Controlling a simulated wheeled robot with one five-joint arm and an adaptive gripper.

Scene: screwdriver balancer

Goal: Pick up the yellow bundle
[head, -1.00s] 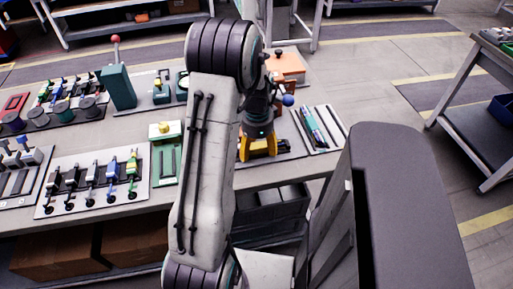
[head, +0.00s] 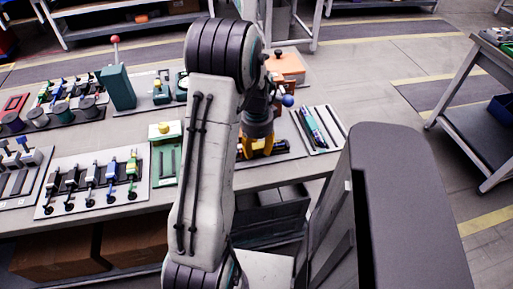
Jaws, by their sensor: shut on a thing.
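My gripper (head: 261,149) is at the tray on the near right part of the table, pointing down, behind my raised arm. Yellow and dark parts show low at its tip, against the tray. The yellow bundle is mostly hidden by my gripper and arm, and its outline is hard to tell from the yellow parts of the jaws. My gripper is shut on it, low over the dark tray (head: 291,151).
A white tray (head: 335,140) with a teal-and-dark tool (head: 312,127) lies just right. An orange block (head: 287,68) stands behind. A green fixture (head: 166,155) and several small tools on a pale board (head: 60,212) are left. A dark bin (head: 268,219) sits below.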

